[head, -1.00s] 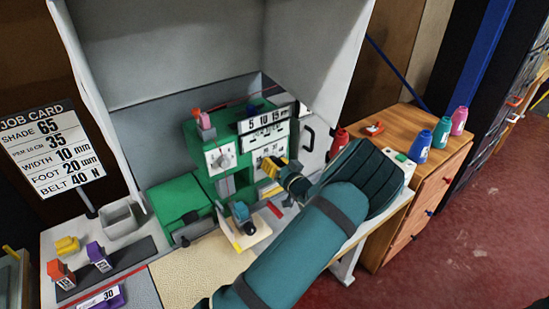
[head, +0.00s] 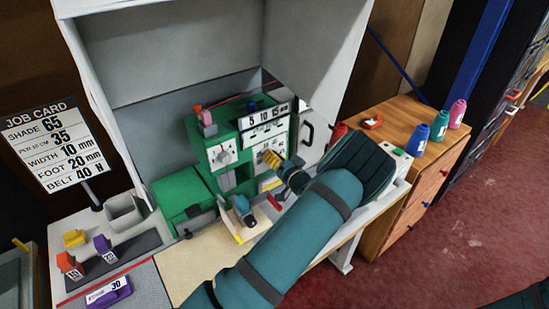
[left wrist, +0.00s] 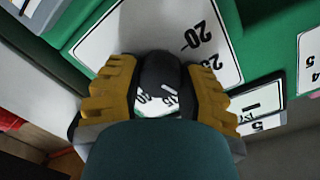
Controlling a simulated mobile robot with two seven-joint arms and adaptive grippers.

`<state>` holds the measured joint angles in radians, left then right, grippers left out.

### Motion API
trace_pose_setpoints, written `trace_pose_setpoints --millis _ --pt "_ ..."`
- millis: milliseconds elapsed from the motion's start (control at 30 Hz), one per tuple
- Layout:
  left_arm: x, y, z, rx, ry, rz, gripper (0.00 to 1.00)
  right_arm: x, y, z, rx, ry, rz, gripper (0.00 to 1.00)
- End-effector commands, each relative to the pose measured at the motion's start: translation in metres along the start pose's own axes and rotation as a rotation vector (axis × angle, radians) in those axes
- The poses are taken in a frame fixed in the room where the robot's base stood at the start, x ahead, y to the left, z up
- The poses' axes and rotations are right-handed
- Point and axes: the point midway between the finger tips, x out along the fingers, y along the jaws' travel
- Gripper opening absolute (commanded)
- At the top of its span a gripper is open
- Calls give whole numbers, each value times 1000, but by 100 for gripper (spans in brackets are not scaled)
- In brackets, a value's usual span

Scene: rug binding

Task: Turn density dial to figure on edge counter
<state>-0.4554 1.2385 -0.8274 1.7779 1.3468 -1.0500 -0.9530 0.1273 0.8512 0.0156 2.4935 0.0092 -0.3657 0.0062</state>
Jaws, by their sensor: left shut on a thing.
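My left gripper (head: 272,159) is at the front of the green machine (head: 199,127), below its number strip (head: 263,116). In the left wrist view, its yellow fingers (left wrist: 157,90) are shut on a dark round knob (left wrist: 158,68), which I take for the density dial. Behind the knob is a white scale plate (left wrist: 205,30) with "20" and what looks like "25". A small white patch with partly hidden figures shows between the fingers. The knob's pointer and exact setting cannot be read. I cannot make out the edge counter for sure. My right gripper is out of view.
Another dial (head: 222,155) is on the machine, left of my gripper. A job card (head: 54,143) stands at left, reading 35 per 10 cm. A purple block marked 30 (head: 108,292) lies front left. Cones stand on the wooden cabinet (head: 401,140) at right.

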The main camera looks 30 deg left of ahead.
Motion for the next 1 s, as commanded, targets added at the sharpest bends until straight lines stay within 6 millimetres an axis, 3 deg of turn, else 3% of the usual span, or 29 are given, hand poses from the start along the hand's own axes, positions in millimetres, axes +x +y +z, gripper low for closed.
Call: trace_pose_setpoints --millis 133,167,200,233,667,1000 --pt "2 -2 -3 -4 6 -5 3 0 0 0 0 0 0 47" --pt "2 -2 -3 -4 6 -5 52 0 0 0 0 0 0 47" --pt "2 -2 -3 -4 5 -5 66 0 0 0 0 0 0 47" --pt "1 -2 -3 -4 5 -5 74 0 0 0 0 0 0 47" --pt "-8 0 -1 -2 2 0 74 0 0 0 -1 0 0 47" --pt "-72 0 -2 -3 3 1 74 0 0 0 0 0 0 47"
